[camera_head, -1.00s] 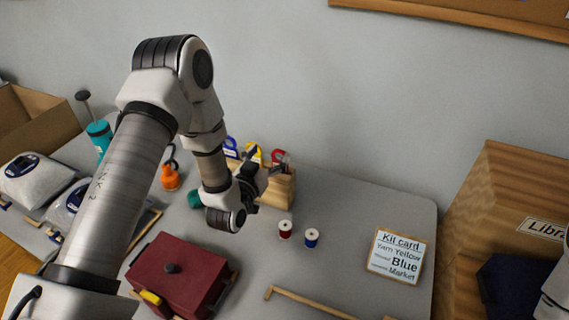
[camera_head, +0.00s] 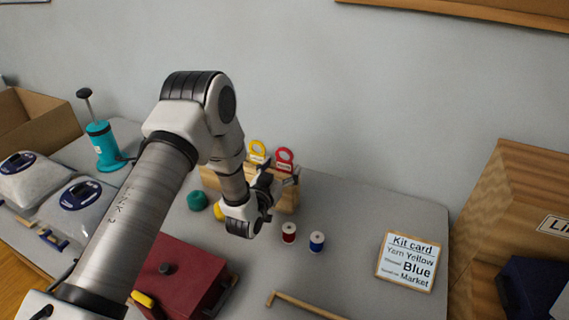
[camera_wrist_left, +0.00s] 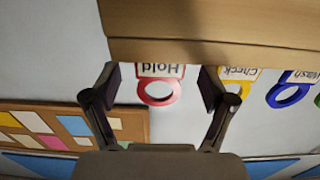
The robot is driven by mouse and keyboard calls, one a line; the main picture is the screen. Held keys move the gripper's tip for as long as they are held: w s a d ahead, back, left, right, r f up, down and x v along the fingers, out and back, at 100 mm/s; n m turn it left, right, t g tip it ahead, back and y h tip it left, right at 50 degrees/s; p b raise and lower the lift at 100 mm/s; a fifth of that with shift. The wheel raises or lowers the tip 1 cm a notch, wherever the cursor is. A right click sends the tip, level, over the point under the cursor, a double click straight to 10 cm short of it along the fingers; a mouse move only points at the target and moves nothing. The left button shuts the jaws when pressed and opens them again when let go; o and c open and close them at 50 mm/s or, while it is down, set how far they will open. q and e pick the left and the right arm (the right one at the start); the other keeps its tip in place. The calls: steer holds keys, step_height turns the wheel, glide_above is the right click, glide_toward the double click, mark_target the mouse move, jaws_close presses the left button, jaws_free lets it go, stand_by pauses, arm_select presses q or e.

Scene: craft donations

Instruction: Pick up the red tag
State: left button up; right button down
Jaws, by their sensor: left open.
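The red tag (camera_head: 285,155) stands upright in a wooden holder (camera_head: 288,202) at the back of the table, a ring above a white label. In the left wrist view the red tag (camera_wrist_left: 160,72) appears upside down, its label reading "Hold". My left gripper (camera_head: 279,178) is open at the holder. In its wrist view the two fingers stand apart on either side of the red tag, with gaps to both sides. I cannot tell how deep the tag sits between them. My right gripper is out of view.
A yellow tag (camera_wrist_left: 238,73) marked "Check" is close beside the right-hand finger in the wrist view, with a blue tag (camera_wrist_left: 290,92) beyond. A red spool (camera_head: 289,232) and blue spool (camera_head: 317,241) stand before the holder. A kit card (camera_head: 408,262) lies right.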

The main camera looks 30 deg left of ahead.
arm_select(q)
steer(key=shift+w+a, duration=0.1)
steer(key=shift+w, duration=1.05)
steer(key=c, duration=0.9)
